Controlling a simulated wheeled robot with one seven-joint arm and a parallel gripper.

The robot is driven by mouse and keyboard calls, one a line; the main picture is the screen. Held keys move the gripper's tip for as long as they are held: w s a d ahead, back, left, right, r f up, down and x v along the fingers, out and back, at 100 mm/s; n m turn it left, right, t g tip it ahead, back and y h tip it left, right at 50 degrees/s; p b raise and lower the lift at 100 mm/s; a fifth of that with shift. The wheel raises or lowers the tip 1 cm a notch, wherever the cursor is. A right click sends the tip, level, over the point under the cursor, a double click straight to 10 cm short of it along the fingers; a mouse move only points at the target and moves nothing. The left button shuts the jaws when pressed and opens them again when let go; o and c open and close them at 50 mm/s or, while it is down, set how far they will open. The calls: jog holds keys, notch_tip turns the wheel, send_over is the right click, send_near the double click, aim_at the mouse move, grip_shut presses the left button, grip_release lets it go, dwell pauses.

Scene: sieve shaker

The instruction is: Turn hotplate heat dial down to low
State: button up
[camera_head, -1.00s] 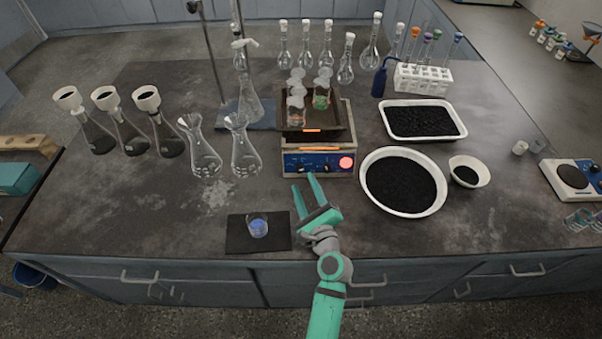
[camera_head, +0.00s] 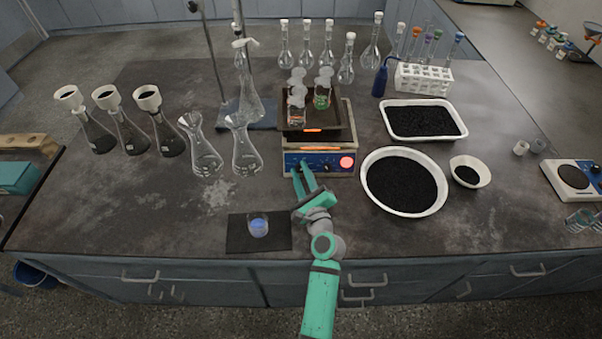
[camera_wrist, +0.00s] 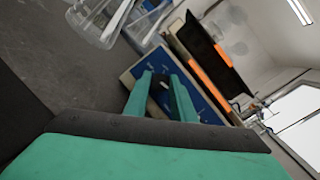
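The hotplate (camera_head: 291,163) stands in the middle of the bench, its blue control panel (camera_head: 325,162) facing the front edge. A small dark dial sits at the panel's left part; in the wrist view the heat dial (camera_wrist: 158,88) shows between my fingers. My gripper (camera_head: 302,169) is at the panel's left part, with its two green fingers one on each side of the dial. The fingers look close against it, mostly hiding it in the head view. A round red light (camera_head: 346,162) glows at the panel's right. The dial's marking cannot be read.
A pan (camera_head: 340,125) with small glass vessels sits on the hotplate. Conical flasks (camera_head: 245,155) stand close to its left. A round white basin (camera_head: 425,208) of black grains is to its right. A beaker (camera_head: 258,226) of blue contents stands on a dark mat in front.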

jog(key=shift+n, duration=0.4)
jog(key=n+g, duration=0.1)
jog(key=n, duration=0.1)
jog(key=n+g+y, duration=0.1)
jog(key=n, duration=0.2)
jog(key=shift+d+r+g+y, duration=0.15)
jog(key=shift+g+y, duration=0.15)
jog(key=n+g, duration=0.2)
jog(key=n, duration=0.3)
jog(key=shift+w+r, duration=0.1)
jog(key=n+g, duration=0.1)
jog(key=n, duration=0.1)
jog(key=n+g, duration=0.1)
jog(key=n, duration=0.2)
jog(key=shift+r+h, duration=0.2)
jog(key=shift+h, duration=0.2)
jog(key=shift+n+g+h, duration=0.8)
jog(key=shift+n+h, duration=0.1)
jog(key=shift+n, duration=0.8)
jog(key=o, duration=1.1)
jog(key=shift+w, duration=0.1)
jog(key=shift+c, duration=0.2)
